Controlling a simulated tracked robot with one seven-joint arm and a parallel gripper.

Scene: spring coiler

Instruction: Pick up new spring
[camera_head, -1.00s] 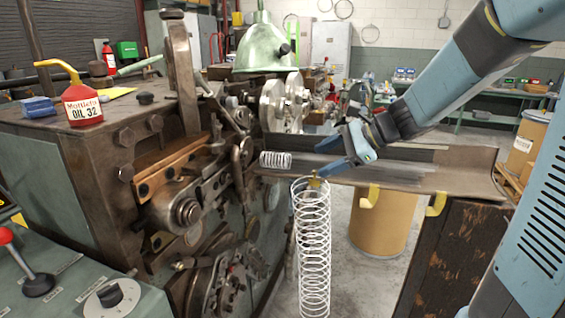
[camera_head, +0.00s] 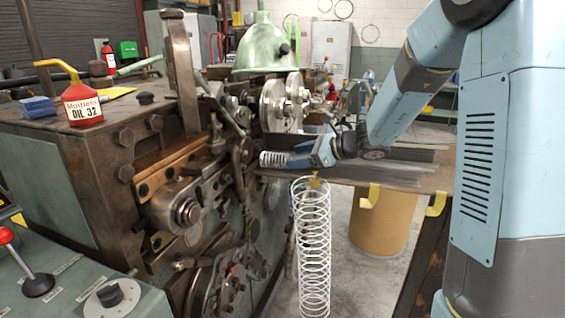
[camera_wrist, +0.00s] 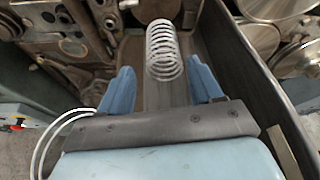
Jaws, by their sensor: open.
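The new spring (camera_head: 273,159) is a short light coil lying at the machine end of the metal trough (camera_head: 400,174). In the wrist view the spring (camera_wrist: 163,50) lies ahead, with its near end between my two blue fingertips. My gripper (camera_head: 301,158) is low over the trough at the spring's right end. It also shows in the wrist view (camera_wrist: 160,85) with its fingers apart, one on each side of the coil's near end. I cannot tell whether either finger touches the coil.
A long white spring (camera_head: 312,250) hangs from a yellow hook below the trough's front edge. The coiler machine (camera_head: 90,150) stands close on the left. The trough wall (camera_wrist: 255,75) runs close to the right finger. A tan drum (camera_head: 382,222) stands under the trough.

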